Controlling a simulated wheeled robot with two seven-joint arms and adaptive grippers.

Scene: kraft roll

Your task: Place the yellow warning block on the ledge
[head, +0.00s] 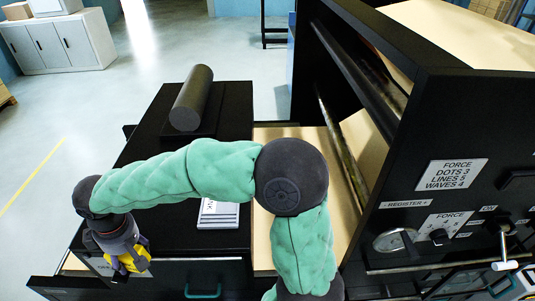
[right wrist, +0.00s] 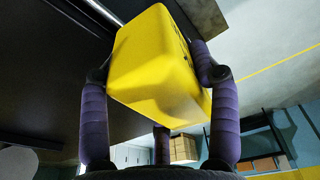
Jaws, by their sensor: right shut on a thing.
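The yellow warning block (head: 138,264) is at the lower left in the head view, below my bent arm and partly covered by the gripper. My right gripper (head: 124,258) is shut on it. In the right wrist view the yellow block (right wrist: 155,65) fills the upper middle, tilted, with purple fingers on both sides and dark lettering on one edge. The block is at the front left of a black cabinet top (head: 140,150); I cannot tell whether it touches anything. I cannot tell which surface is the ledge. My left gripper is not in view.
A dark roll (head: 191,98) lies on the back of the cabinet top. A white labelled stack (head: 218,214) lies partly behind my arm. A black press (head: 440,150) with a crank and dials stands at right. The floor at left is clear.

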